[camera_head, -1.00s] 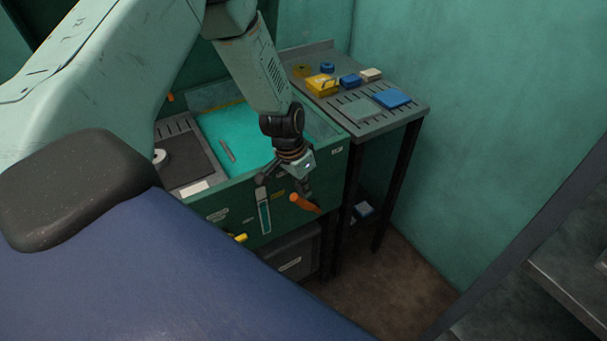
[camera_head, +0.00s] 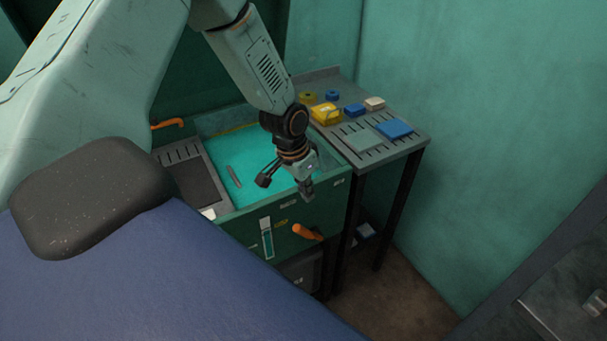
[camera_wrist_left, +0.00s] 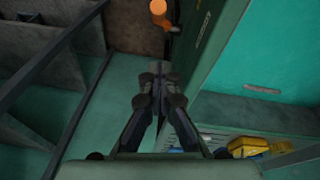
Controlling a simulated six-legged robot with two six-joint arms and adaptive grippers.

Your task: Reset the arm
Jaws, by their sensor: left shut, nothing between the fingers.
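My left arm (camera_head: 255,62) comes in from the upper left in the head view. Its gripper (camera_head: 307,194) hangs above the front edge of the green tank with the turquoise surface (camera_head: 222,165). The wrist view shows its fingers (camera_wrist_left: 160,80) closed together with nothing between them. An orange handle (camera_head: 307,232) on the tank's front sits just below the gripper, apart from it. An orange handle also shows at the top of the wrist view (camera_wrist_left: 160,14). My right gripper is not in view.
A slotted grey side table (camera_head: 362,142) holds a yellow box (camera_head: 325,113), blue blocks and a blue pad (camera_head: 394,129). Another orange handle (camera_head: 168,124) is behind the tank's left side. Green walls enclose the corner; floor (camera_head: 400,295) shows at lower right.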

